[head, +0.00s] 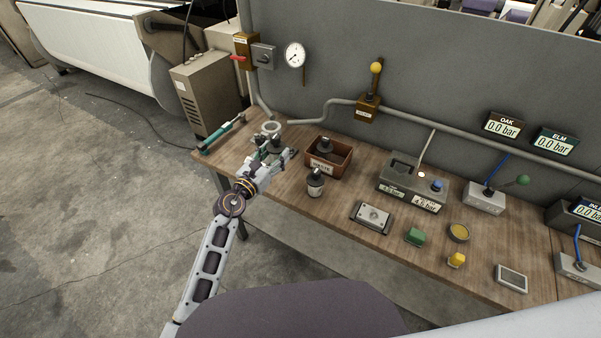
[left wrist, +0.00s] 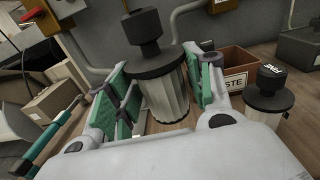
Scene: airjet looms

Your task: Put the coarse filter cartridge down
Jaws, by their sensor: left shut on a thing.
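My left gripper (head: 275,155) is shut on a filter cartridge (left wrist: 163,80) with a black cap and a pale pleated body. The green finger pads stand on both sides of its body in the left wrist view, and it is upright. I take it for the coarse cartridge; no label on it is readable. In the head view the gripper is over the left part of the wooden bench (head: 345,232), and it partly hides the cartridge. I cannot tell whether its base touches the bench. My right gripper is not in view.
A cartridge marked FINE (left wrist: 268,95) stands upright to the right; it also shows in the head view (head: 315,185). Behind it is a brown waste box (head: 342,164) holding a dark-capped item.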

